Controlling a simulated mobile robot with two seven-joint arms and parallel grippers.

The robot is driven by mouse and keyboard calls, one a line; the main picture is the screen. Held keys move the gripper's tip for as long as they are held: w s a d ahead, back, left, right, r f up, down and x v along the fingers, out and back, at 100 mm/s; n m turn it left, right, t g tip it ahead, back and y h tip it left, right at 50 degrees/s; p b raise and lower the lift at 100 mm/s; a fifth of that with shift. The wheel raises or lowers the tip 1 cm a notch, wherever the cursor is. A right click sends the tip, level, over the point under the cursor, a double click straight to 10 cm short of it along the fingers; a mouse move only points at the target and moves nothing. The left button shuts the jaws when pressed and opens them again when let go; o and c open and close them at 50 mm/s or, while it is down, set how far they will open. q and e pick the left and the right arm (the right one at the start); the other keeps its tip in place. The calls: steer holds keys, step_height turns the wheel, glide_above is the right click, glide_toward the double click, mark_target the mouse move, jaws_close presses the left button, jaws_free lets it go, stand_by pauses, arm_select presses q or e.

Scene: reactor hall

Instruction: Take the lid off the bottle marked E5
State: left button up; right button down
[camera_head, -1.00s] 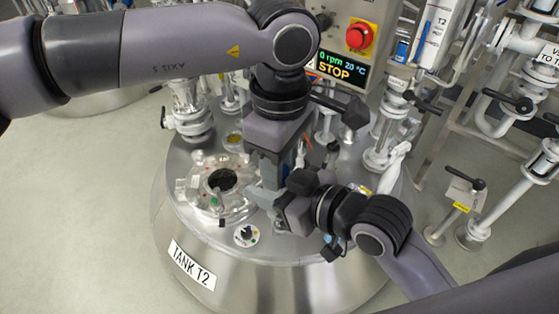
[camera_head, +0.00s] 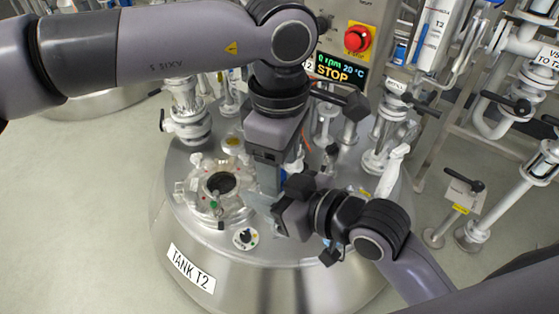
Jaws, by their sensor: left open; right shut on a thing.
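My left gripper (camera_head: 268,186) comes down from above over the tank lid, its jaws open and partly hidden by my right gripper. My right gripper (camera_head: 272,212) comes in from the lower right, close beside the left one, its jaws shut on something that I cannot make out. No bottle, lid or E5 mark can be read in this view. The two grippers and wrists cover the spot where they meet.
The steel tank T2 (camera_head: 195,238) lies under both grippers. An open round port (camera_head: 221,183) with clamps is just left of them. A control box with a red stop button (camera_head: 357,39) stands behind. Pipes and valves (camera_head: 470,190) crowd the right side; the left floor is clear.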

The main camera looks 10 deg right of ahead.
arm_select(q)
step_height(320, 180, up, 4)
steer(key=shift+c, duration=0.3)
steer(key=r+m, duration=0.3)
steer(key=shift+s+a+r, duration=0.1)
steer(key=shift+a, duration=0.25)
steer(key=shift+f, duration=3.9)
jaws_close()
steer(key=shift+n, duration=1.2)
